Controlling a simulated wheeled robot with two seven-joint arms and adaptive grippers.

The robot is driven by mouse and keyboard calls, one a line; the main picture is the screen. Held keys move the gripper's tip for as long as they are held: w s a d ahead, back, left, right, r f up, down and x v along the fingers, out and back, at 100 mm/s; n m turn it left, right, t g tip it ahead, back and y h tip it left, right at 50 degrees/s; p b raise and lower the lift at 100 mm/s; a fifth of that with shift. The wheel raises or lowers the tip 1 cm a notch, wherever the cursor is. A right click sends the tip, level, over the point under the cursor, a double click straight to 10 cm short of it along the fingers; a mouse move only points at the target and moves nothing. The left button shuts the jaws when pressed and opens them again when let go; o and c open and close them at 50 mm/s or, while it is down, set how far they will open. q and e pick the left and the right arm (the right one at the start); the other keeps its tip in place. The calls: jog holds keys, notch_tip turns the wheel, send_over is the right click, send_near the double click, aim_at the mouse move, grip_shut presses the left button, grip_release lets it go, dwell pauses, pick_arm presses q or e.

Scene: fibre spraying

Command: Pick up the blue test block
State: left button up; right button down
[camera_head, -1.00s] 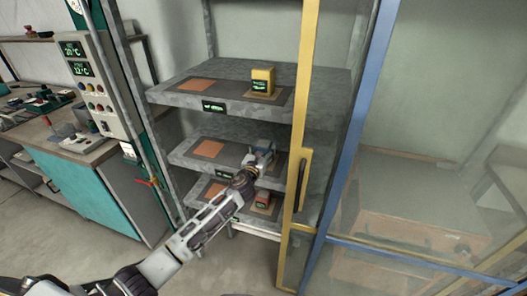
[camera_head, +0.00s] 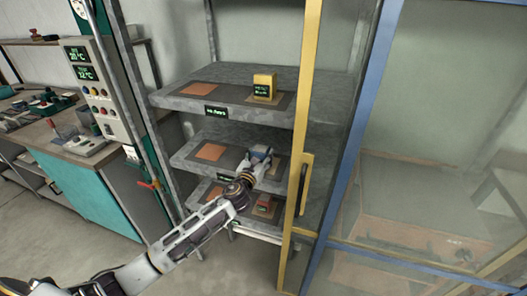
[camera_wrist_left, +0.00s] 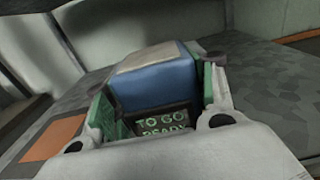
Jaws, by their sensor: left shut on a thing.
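The blue test block (camera_head: 260,153) is at the middle shelf of the rack, partly hidden by my left gripper (camera_head: 256,160). My right gripper is not in view.
A yellow block (camera_head: 264,87) stands on the top shelf (camera_head: 235,82), and a red block (camera_head: 263,207) on the bottom shelf. A yellow door frame (camera_head: 305,130) with a handle is close right of my arm. A control panel (camera_head: 92,88) stands left.

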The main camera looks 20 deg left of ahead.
pick_arm(q)
jog(key=s, duration=1.3)
jog(key=shift+a+r+b, duration=0.15)
jog(key=shift+a+b, duration=0.1)
jog(key=shift+b, duration=0.2)
jog(key=s+f, duration=0.3)
jog(key=f, duration=0.3)
jog(key=s+f, duration=0.3)
jog(key=f, duration=0.4)
jog(key=shift+s+f+y, duration=0.25)
jog(key=shift+s+y, duration=0.05)
jog(key=shift+s, duration=0.1)
jog(key=shift+s, duration=0.15)
